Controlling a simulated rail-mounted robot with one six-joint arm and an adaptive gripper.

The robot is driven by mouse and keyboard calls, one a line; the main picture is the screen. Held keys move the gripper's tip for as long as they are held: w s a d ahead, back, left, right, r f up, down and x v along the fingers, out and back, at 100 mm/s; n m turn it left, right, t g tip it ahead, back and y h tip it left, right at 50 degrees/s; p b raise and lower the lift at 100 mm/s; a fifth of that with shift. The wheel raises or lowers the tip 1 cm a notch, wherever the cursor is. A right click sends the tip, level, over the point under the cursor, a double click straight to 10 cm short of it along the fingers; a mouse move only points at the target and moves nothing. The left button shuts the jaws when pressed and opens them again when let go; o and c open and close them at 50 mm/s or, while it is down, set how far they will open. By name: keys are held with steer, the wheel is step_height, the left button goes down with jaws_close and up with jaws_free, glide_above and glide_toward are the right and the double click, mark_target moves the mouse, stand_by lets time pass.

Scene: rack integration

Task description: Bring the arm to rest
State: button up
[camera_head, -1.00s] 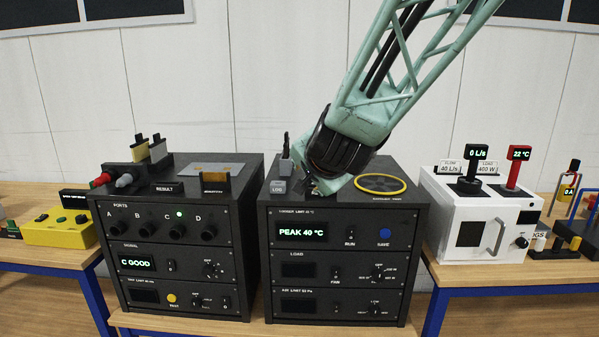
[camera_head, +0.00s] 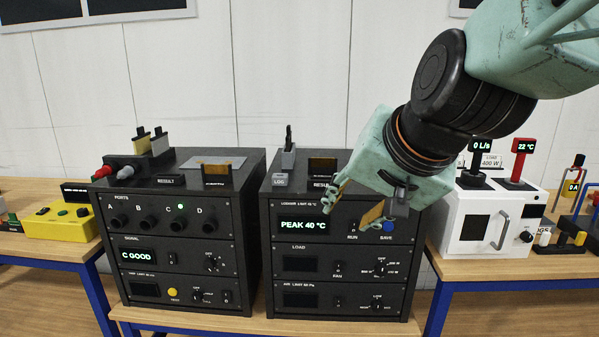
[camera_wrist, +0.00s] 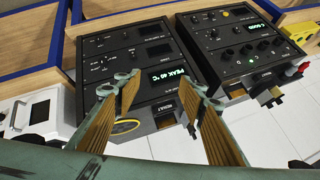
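My gripper (camera_head: 350,212) hangs in front of the upper right face of the right black rack (camera_head: 343,250) in the head view. The wrist view shows my gripper's two ribbed fingers (camera_wrist: 166,92) spread apart, with nothing held between them. My forearm comes in from the upper right, with the wrist bent down and left. The gripper partly covers the panel around the PEAK 40 °C display (camera_head: 304,224). Whether a fingertip touches the panel cannot be told.
The left black rack (camera_head: 176,247) shows C GOOD and a lit green lamp. A white box (camera_head: 484,235) with gauges stands right, a yellow box (camera_head: 59,224) left. Upright holders (camera_head: 288,155) rise from the rack tops. Open space lies before the racks.

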steer(key=s+d+f+n+g+b, duration=0.1)
steer(key=s+d+f, duration=0.1)
steer(key=s, duration=0.7)
steer(key=s+d+f+n+g+h, duration=0.1)
steer(key=s+d+f, duration=0.1)
steer(key=s+d, duration=0.3)
steer(key=s+d+f+n+g+h+b, duration=0.1)
steer(key=s+d+f+g, duration=0.1)
steer(key=s, duration=1.2)
steer(key=shift+d+f+n+b, duration=0.4)
steer(key=shift+d+f, duration=0.2)
steer(key=shift+d, duration=0.45)
steer(key=shift+d, duration=0.1)
